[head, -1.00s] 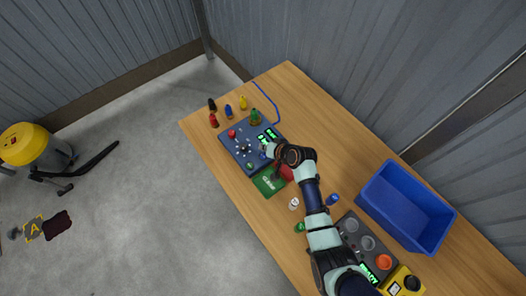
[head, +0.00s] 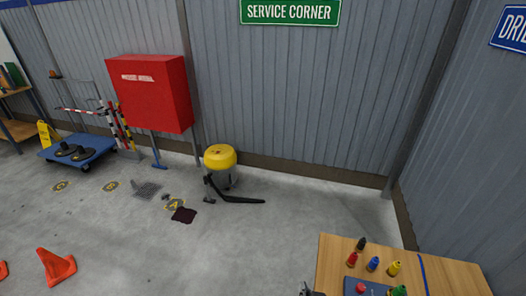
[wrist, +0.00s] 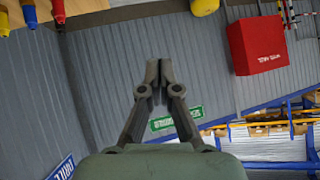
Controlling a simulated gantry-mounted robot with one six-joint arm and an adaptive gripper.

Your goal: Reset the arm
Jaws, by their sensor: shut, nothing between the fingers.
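My gripper (wrist: 158,72) is in the wrist view, its two dark fingers together with nothing between them. It points out over the room, with the wall behind it and no object at its tips. The wrist picture is turned over, with the floor things at its top. In the head view only a small dark piece, probably of my arm, shows at the bottom edge; the rest of the arm is out of view.
A yellow vacuum (head: 220,158), red cabinet (head: 150,95) and blue trolley (head: 85,153) stand along the wall. Open floor lies left.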

